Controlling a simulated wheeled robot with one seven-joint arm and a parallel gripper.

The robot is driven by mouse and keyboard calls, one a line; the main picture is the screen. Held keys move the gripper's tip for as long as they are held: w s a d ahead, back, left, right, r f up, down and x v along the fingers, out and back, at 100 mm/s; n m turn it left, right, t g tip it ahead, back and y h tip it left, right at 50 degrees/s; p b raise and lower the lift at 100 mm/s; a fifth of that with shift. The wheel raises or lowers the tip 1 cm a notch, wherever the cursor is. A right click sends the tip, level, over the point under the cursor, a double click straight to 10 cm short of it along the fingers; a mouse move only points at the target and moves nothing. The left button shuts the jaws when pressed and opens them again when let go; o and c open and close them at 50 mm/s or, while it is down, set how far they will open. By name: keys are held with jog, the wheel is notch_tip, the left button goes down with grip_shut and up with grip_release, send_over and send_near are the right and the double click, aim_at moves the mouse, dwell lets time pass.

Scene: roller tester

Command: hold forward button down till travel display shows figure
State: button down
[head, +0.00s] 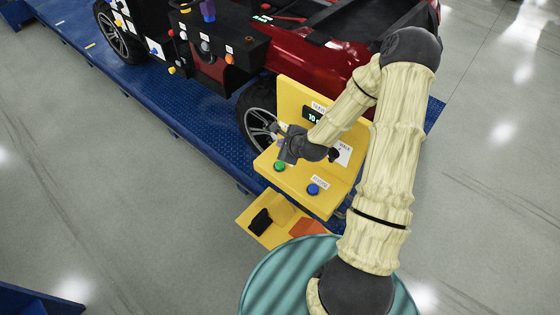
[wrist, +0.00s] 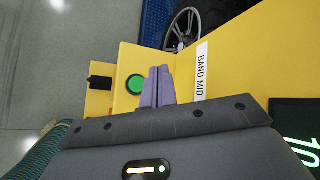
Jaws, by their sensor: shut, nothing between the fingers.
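The yellow control stand (head: 343,188) carries a green button (head: 279,166) and a blue button (head: 313,189) on its sloped lower panel. The label by the blue one looks like "REVERSE"; no label for the green one is readable. My gripper (head: 281,143) is over the panel near the green button, its purple fingers shut and empty. In the wrist view the fingertips (wrist: 158,72) appear just right of the green button (wrist: 135,84), not covering it; contact with the panel cannot be told. The dark display (head: 311,115) shows digits starting "10", partly hidden by my arm.
A "BAND MID" label (wrist: 202,70) is on the stand's upright panel. A dark knob (head: 334,154) sits there too. A yellow lower tray (head: 250,214) holds a black item. Behind stands a red vehicle (head: 308,62) on a blue platform (head: 185,105). Floor at left is clear.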

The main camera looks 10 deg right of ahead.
aim_at(282, 167)
jog(key=shift+f, duration=0.1)
notch_tip(282, 167, down, 9)
jog(key=b, duration=0.7)
dwell(2.0)
jog(key=shift+f+b, duration=0.25)
jog(key=shift+b, duration=0.05)
jog(key=shift+f+b, duration=0.35)
jog(key=shift+f, duration=0.1)
dwell(2.5)
dwell(1.2)
jog(key=shift+r+p, duration=0.7)
jog(key=shift+r, duration=0.2)
